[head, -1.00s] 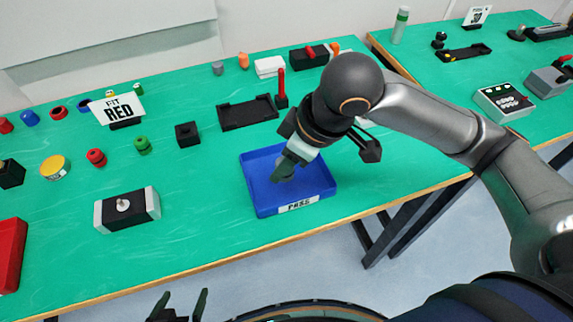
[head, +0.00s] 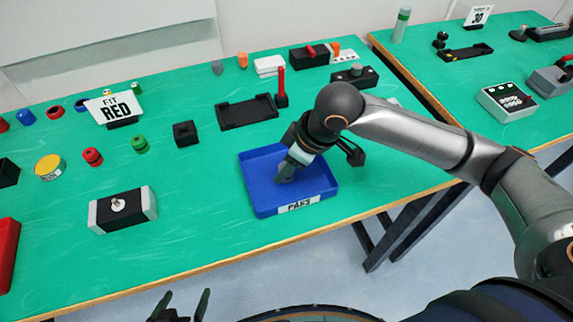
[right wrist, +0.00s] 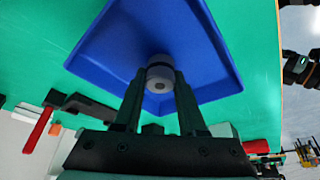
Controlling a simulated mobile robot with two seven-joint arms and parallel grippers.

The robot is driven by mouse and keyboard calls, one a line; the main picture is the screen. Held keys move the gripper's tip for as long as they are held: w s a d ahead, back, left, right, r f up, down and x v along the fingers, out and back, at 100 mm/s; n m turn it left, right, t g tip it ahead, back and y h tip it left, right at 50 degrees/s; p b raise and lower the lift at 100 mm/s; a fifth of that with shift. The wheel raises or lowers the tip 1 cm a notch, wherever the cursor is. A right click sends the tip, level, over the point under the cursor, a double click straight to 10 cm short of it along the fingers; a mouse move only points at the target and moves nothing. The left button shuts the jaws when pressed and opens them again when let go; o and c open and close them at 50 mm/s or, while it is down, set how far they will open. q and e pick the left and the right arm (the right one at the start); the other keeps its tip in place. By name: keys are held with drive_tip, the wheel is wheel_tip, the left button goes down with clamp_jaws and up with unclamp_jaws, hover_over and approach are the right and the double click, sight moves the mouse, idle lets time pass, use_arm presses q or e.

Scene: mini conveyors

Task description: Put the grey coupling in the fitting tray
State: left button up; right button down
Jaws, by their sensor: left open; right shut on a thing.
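The grey coupling (right wrist: 160,70) is a small grey ring-shaped piece between the fingertips of my right gripper (right wrist: 158,88) in the right wrist view. My right gripper (head: 286,174) is shut on it, pointing down into the blue tray (head: 262,204) labelled PASS. In the head view the fingers hide the coupling. I cannot tell whether it touches the tray floor. The blue tray also shows in the right wrist view (right wrist: 205,60), and no other piece is seen in it. My left gripper (head: 180,305) is open and empty at the bottom edge, off the table.
A flat black tray (head: 232,119) and a red upright post (head: 281,82) stand behind the blue tray. A small black block (head: 186,133) is to its left. A black-and-white fixture (head: 123,210) lies front left. Green table is clear between the fixture and the blue tray.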

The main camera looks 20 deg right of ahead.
drive_tip(key=shift+c, duration=2.4)
unclamp_jaws()
drive_tip(key=shift+f, duration=0.1)
drive_tip(key=shift+r, duration=0.35)
drive_tip(key=p+v, duration=0.2)
drive_tip(key=v, duration=0.9)
drive_tip(key=shift+s+d+r, duration=0.15)
drive_tip(key=shift+s+r, duration=0.05)
drive_tip(key=shift+r, duration=0.05)
